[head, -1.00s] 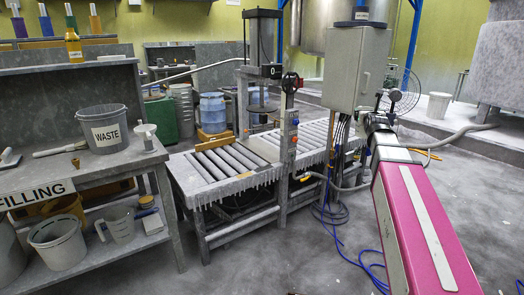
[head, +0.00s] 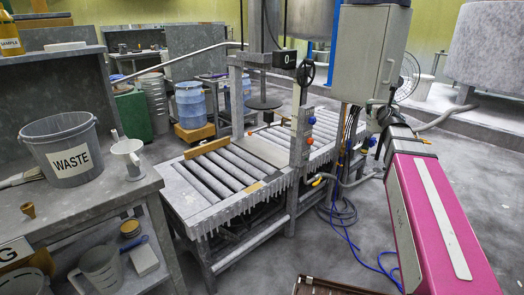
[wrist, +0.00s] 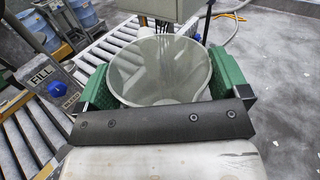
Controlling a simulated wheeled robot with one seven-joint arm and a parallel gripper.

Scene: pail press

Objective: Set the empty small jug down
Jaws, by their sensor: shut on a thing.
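In the wrist view, my gripper (wrist: 160,82) is shut on the small jug (wrist: 160,62), a translucent grey open vessel. Its green fingers press on the jug's left and right sides. The jug's mouth faces the camera, and its inside looks empty. Its base is hidden, so I cannot tell whether it touches anything. In the head view, neither my gripper nor the held jug can be made out.
The roller conveyor (head: 220,178) stands mid-floor, with a grey control box (head: 368,55) above its right side. The bench at left holds a WASTE bucket (head: 66,150) and a white funnel-like vessel (head: 127,156). A brown edge (head: 325,287) shows at the bottom. Floor at right is clear.

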